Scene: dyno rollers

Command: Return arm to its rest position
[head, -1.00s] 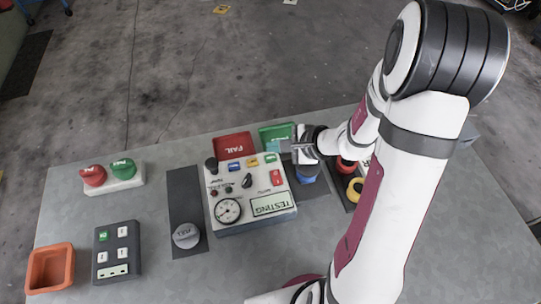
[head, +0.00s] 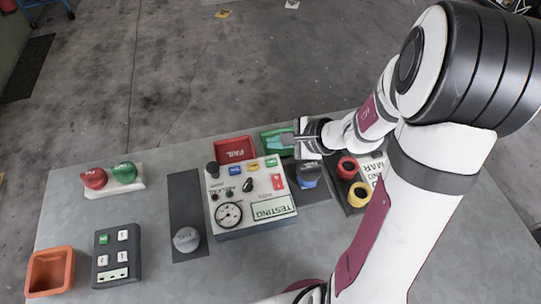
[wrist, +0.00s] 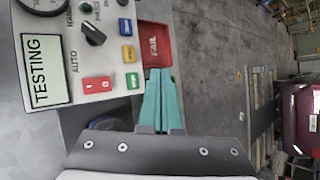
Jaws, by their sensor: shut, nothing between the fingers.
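My gripper (head: 284,139) is above the back edge of the grey table (head: 130,222), over the green tray (head: 271,145). In the wrist view its two teal fingers (wrist: 158,100) are together with nothing between them, pointing toward the red FAIL tray (wrist: 155,45). The testing box (head: 248,195), with dials, buttons and a TESTING display, stands just left of my gripper. In the head view the gripper hides part of the green tray.
A blue part (head: 308,176) sits just below my gripper. Red (head: 347,166) and yellow (head: 358,194) rings lie to its right. The button box (head: 115,178), keypad (head: 117,254), orange bin (head: 50,271) and round grey knob (head: 186,239) are on the left. The space above the table's left half is clear.

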